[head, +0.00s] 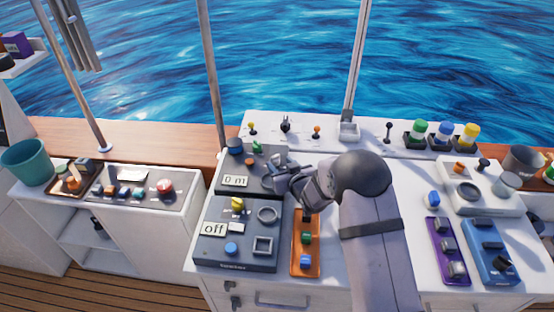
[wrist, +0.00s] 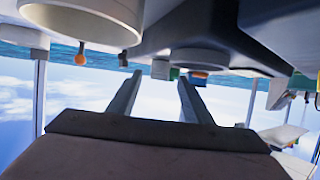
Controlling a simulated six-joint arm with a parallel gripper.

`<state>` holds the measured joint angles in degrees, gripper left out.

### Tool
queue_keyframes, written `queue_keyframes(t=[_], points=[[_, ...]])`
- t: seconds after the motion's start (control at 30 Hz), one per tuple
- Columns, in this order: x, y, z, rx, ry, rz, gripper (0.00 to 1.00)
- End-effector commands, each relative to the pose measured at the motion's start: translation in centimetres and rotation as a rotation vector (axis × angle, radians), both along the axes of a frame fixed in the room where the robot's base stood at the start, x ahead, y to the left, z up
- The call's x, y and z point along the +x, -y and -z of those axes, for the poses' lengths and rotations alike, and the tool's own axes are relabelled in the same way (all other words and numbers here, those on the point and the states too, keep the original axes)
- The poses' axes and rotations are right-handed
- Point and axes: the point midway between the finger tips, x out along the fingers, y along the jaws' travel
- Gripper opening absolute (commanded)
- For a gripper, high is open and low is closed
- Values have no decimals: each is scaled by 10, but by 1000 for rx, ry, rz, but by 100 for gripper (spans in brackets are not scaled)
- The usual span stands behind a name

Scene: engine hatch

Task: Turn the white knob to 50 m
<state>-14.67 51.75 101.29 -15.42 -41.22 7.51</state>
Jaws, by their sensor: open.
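The dark panel has a display (head: 235,181) reading "0 m". A pale knob (head: 278,158) stands on this panel, partly hidden behind my gripper (head: 284,179). My gripper is low over the panel's right side, reaching in from the right. In the wrist view, which looks upside down, my gripper (wrist: 155,88) has its two fingers apart with nothing held. A small pale cylinder (wrist: 160,68) shows beyond and between the fingertips; I cannot tell for sure that it is the white knob. Contact with the knob cannot be made out.
In front is a panel with a display (head: 214,229) reading "off". An orange switch strip (head: 305,262) lies beside it. Small levers (head: 316,131) stand behind.

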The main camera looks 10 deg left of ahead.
Motion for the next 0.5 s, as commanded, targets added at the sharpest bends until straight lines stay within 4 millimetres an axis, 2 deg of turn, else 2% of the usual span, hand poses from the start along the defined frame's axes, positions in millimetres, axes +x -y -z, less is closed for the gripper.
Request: queue_keyframes(t=[0.23,0.5], points=[[22,-11,9,0,-1,-1,46],[33,-16,15,-1,0,0,46]])
